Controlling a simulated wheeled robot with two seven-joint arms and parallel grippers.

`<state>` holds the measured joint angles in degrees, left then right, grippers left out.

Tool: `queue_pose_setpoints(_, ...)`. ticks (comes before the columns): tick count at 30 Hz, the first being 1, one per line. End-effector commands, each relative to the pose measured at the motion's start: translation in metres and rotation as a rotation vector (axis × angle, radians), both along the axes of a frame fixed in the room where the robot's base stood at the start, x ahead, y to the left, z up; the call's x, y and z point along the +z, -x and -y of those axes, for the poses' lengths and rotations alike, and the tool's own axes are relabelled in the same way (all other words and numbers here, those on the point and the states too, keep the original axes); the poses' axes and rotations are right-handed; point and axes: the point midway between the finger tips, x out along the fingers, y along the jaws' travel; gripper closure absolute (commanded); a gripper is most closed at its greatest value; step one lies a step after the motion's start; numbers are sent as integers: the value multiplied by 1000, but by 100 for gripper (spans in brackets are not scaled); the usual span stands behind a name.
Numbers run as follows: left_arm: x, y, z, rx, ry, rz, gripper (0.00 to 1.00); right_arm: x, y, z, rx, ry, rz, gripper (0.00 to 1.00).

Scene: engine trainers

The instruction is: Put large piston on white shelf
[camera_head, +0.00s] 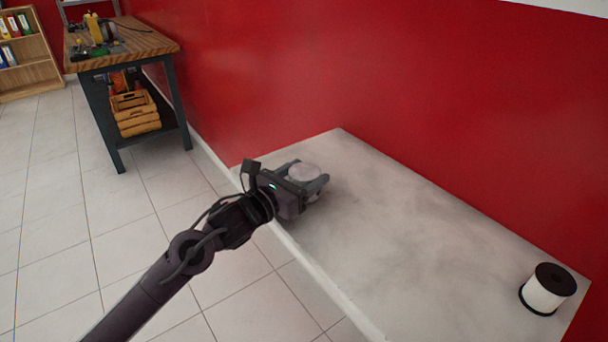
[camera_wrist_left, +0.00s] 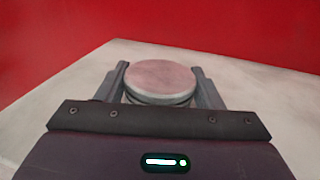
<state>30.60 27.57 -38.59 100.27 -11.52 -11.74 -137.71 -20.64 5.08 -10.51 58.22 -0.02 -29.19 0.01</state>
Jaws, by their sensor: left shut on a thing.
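The large piston (camera_head: 304,172) is a round grey metal piece with a flat top, at the far left part of the white shelf (camera_head: 400,235). My left gripper (camera_head: 308,180) is shut on the piston, with one finger on each side of it. In the left wrist view the piston (camera_wrist_left: 161,78) sits upright between the two fingers (camera_wrist_left: 161,88), with the shelf top (camera_wrist_left: 75,85) around it. Its lower part is hidden by the gripper, so I cannot tell whether it touches the shelf. My right gripper is not in view.
A white spool with black ends (camera_head: 546,290) stands at the shelf's right end. The red wall (camera_head: 400,90) runs along the shelf's back. A wooden workbench (camera_head: 130,45) with a crate (camera_head: 135,113) below stands at the upper left. The middle of the shelf is clear.

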Motion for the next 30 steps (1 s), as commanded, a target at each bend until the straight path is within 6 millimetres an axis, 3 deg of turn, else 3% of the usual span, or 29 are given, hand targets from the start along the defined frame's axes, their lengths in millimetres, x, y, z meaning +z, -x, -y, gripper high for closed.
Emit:
queue_pose_setpoints(12, -2, 0, 0, 0, 3, 5, 72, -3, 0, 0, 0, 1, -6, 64)
queue_pose_setpoints(13, -4, 0, 0, 0, 1, 2, 38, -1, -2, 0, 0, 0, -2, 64)
queue_pose_setpoints(18, -3, 0, 0, 0, 1, 2, 18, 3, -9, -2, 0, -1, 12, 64)
queue_pose_setpoints(30, -1, 2, -3, 1, -1, 1, 18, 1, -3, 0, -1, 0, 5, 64)
